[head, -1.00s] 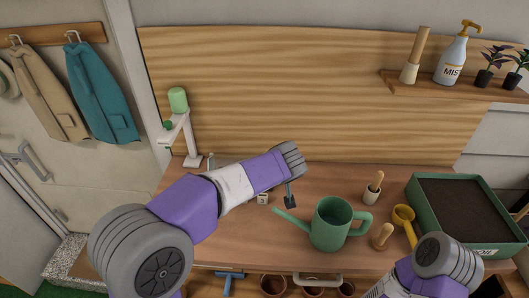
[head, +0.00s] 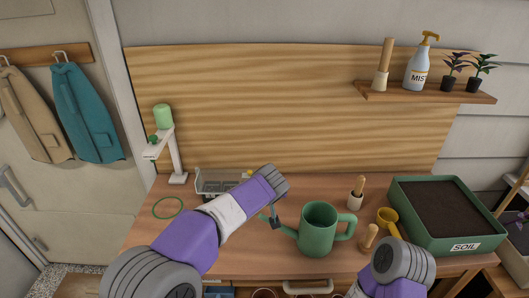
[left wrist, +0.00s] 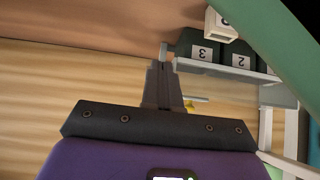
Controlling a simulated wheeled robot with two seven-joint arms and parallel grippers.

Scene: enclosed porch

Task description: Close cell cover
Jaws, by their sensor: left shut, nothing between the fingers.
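A pale grey tray (head: 208,181) stands on the bench behind my left forearm, which hides part of it. In the left wrist view, the tray edge (left wrist: 222,67) borders dark cells (left wrist: 240,60) marked 3 and 2. My right gripper is not visible; only part of that arm shows.
A green watering can (head: 317,235) stands close right of my left gripper. Wooden-handled tools (head: 357,192), a yellow scoop (head: 389,220) and a soil box (head: 462,247) lie further right. A green ring (head: 155,212) and a lamp-like stand (head: 175,160) are left.

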